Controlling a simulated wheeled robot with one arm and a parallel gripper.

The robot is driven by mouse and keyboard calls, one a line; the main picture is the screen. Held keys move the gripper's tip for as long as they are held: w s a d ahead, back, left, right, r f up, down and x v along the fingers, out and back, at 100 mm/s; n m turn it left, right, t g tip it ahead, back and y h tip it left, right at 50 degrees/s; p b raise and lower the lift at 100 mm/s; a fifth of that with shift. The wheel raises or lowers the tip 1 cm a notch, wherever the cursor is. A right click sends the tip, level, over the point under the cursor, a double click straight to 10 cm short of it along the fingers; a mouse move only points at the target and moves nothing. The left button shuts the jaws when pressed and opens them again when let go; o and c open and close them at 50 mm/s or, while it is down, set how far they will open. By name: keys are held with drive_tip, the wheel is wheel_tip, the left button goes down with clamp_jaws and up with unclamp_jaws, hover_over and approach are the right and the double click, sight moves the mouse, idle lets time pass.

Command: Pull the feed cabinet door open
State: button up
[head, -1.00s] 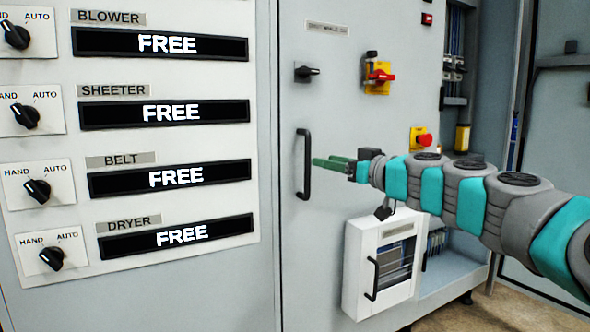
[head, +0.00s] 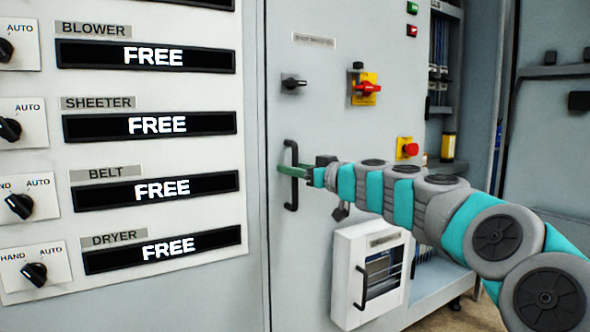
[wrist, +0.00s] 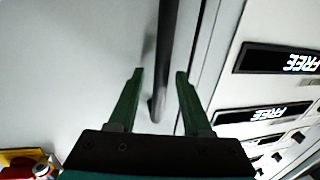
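A grey cabinet door (head: 310,110) with a black vertical bar handle (head: 289,200) near its left edge stands shut in the head view. The small label plate (head: 314,40) on it is too blurred to read. My gripper (head: 288,169) has its green fingers at the upper part of this handle. In the wrist view the fingers (wrist: 160,72) are spread apart, with the handle bar (wrist: 166,55) running between them and a gap visible on both sides.
Left of the door is a panel of switches and black FREE displays (head: 155,125). The door carries a black knob (head: 293,83) and a red-yellow switch (head: 366,88). Below my arm a small white box (head: 343,285) with its own handle juts out. A red button (head: 409,149) sits to the right.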

clamp_jaws()
idle(1.3)
